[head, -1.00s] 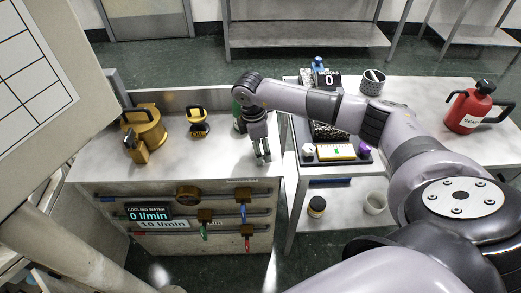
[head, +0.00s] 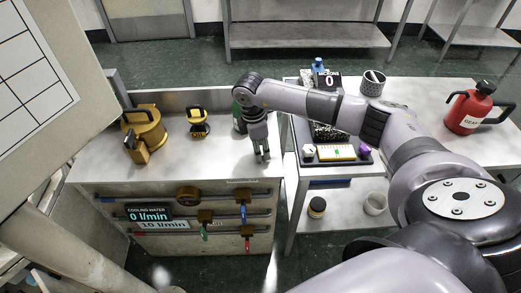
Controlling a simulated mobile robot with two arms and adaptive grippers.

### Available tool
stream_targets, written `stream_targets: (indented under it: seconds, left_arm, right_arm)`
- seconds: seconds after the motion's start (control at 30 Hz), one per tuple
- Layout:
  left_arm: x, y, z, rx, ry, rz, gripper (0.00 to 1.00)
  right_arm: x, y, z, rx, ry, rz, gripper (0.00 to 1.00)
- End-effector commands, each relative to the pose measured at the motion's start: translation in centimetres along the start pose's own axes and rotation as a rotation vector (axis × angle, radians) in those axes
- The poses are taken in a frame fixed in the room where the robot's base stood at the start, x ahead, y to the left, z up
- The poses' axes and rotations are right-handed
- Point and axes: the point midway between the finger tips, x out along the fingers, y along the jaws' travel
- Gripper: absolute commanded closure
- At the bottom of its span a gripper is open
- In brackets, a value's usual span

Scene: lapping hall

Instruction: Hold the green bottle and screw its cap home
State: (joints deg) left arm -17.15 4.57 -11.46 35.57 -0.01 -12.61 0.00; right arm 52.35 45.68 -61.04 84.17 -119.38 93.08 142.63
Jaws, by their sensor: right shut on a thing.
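The green bottle (head: 237,112) stands on the grey bench top, mostly hidden behind my right wrist; only a strip of its left side shows. My right gripper (head: 262,158) points down at the bench top, in front of and to the right of the bottle. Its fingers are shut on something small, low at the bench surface. It seems to be the cap, but the fingers hide it. No cap shows clearly elsewhere. The top of the bottle is hidden by my arm. My left gripper is not in view.
On the bench (head: 219,164) stand a brass-coloured housing (head: 147,128) and a yellow-and-black device (head: 197,122). Valves and a cooling-water display (head: 149,214) are on its front. A black tray (head: 361,158) and a red can (head: 467,110) stand on the table to the right.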

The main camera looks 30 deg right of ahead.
Motion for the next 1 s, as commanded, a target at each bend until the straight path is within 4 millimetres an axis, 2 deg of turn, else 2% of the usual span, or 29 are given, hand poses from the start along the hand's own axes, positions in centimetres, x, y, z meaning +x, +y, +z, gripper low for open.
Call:
stream_targets:
  seconds: [0.17,0.37,0.47,0.8,0.9,1.0]
  left_arm:
    - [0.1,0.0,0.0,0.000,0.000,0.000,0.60]
    - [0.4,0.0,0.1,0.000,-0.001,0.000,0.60]
    - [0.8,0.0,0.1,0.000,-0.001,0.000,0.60]
    - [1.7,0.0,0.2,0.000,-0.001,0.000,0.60]
    - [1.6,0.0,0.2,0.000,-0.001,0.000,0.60]
    - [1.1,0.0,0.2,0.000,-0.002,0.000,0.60]
  right_arm:
    - [-0.6,0.1,0.1,0.001,0.000,0.001,0.80]
    - [-3.2,0.1,0.4,0.000,0.002,0.004,0.80]
    - [-5.7,0.2,0.7,0.000,0.003,0.006,0.80]
    - [-15.6,0.1,1.8,0.000,0.003,0.006,0.80]
    - [-17.7,0.1,2.1,0.000,0.002,0.005,0.80]
    - [-18.9,0.1,2.3,0.001,0.000,0.003,0.80]
